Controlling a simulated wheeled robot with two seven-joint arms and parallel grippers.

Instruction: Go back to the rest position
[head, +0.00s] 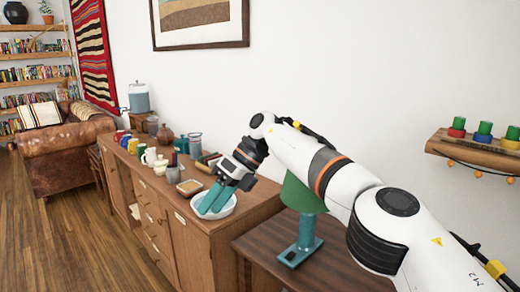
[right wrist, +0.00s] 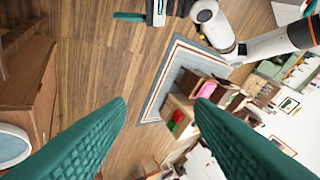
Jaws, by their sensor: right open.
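My right gripper (head: 212,203) is at the end of the white right arm, which comes in from the right. In the head view its teal fingers overlap the white bowl (head: 230,210) on the sideboard; whether they touch it I cannot tell. In the right wrist view the right gripper (right wrist: 162,103) has its two fingers wide apart, with nothing between them. The rim of a bowl (right wrist: 14,146) shows at the lower left there. Part of what looks like my left gripper, with a teal piece (right wrist: 129,16), shows at the top edge; its jaws are not clear.
The wooden sideboard (head: 196,230) carries mugs, jars and a tan tray (head: 189,187). A lamp with a green shade and teal base (head: 303,243) stands on a dark table (head: 262,241), under my right forearm. A wall shelf (head: 470,151) is at the right. Open floor (head: 70,235) lies left.

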